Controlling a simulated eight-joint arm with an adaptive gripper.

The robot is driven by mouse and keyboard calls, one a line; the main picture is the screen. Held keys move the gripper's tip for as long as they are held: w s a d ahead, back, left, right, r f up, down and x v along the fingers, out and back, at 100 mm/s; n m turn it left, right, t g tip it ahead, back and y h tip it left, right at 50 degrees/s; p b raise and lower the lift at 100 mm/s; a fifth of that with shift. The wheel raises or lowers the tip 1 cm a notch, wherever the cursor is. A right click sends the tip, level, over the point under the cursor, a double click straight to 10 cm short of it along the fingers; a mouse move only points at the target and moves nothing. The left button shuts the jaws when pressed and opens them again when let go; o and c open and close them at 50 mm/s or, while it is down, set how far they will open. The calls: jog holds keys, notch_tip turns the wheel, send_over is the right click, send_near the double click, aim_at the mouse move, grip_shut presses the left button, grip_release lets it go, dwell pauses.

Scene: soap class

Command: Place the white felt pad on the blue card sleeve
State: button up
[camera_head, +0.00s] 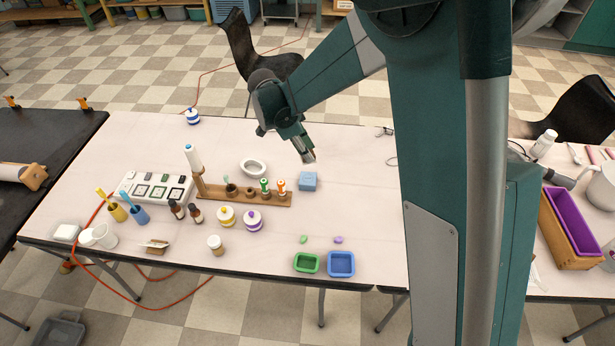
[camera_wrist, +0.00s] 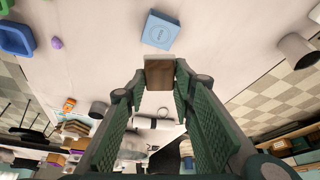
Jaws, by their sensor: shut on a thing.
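My gripper (camera_head: 309,158) is above the table, just above and behind the blue card sleeve (camera_head: 308,181) in the head view. It is shut on a small block, which I take as the white felt pad (camera_wrist: 159,58); it shows a pale edge and a brown face between the fingertips in the wrist view. The blue card sleeve also shows in the wrist view (camera_wrist: 161,30), flat-topped with a faint round mark, just beyond the held pad. The pad looks apart from the sleeve. The gap in height between them cannot be told.
A wooden rack (camera_head: 235,194) with bottles and stamps stands left of the sleeve, with a white oval ring (camera_head: 253,168) behind it. Green (camera_head: 306,263) and blue (camera_head: 341,264) trays sit at the front edge. The table around the sleeve is clear.

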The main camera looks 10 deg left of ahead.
jog(key=shift+f+b, duration=0.5)
jog(key=shift+f, duration=2.55)
jog(key=shift+f+b, duration=0.35)
jog(key=shift+f, duration=1.5)
jog(key=shift+f, duration=0.2)
jog(key=o, duration=0.9)
jog(key=shift+r, duration=0.2)
jog(key=p+v, duration=0.2)
jog(key=v, duration=1)
